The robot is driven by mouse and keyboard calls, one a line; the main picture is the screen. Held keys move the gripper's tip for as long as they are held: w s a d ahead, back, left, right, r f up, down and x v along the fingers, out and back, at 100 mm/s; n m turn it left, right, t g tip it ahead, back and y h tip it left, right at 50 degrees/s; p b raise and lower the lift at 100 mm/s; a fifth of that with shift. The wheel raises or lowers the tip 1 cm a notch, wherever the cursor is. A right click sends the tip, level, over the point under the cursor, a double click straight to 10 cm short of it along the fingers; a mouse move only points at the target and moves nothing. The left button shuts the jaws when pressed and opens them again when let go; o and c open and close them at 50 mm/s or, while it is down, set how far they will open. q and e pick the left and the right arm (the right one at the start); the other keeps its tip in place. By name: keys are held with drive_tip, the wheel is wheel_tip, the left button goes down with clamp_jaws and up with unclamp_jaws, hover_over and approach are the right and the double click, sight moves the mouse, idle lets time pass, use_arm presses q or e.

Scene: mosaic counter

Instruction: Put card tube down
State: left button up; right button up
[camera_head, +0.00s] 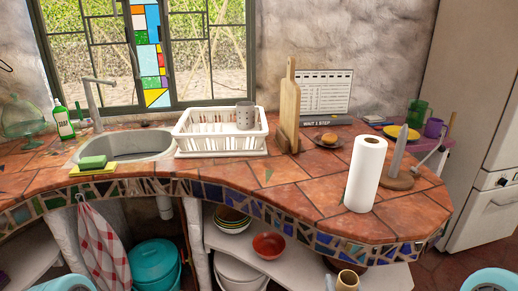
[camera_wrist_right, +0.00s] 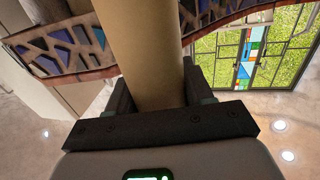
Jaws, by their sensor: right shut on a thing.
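The card tube (camera_head: 347,280) is a tan-brown hollow cylinder. Its open top shows at the bottom edge of the head view, in front of the counter's curved edge; its lower part is out of frame. In the right wrist view the tube (camera_wrist_right: 143,45) runs up between the two dark fingers of my right gripper (camera_wrist_right: 157,88), which is shut on it. In the head view only a little of the right gripper shows beside the tube. My left gripper is not in view.
On the tiled counter (camera_head: 315,195), a white paper roll (camera_head: 366,174) and a wooden holder with an upright (camera_head: 397,181) stand near the right front edge. A dish rack (camera_head: 221,143), cutting board (camera_head: 288,105) and sink (camera_head: 137,149) stand behind. Front-middle tiles are clear. Bowls sit on the shelf below.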

sight(349, 271)
use_arm(q)
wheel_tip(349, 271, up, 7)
drive_tip(key=p, duration=0.5)
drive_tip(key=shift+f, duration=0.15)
use_arm(e)
wheel_tip(349, 271, up, 7)
drive_tip(key=s, duration=0.1)
drive_tip(key=shift+r, duration=0.15)
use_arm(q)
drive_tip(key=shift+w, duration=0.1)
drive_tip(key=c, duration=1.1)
use_arm(e)
drive_tip(key=shift+s, duration=0.15)
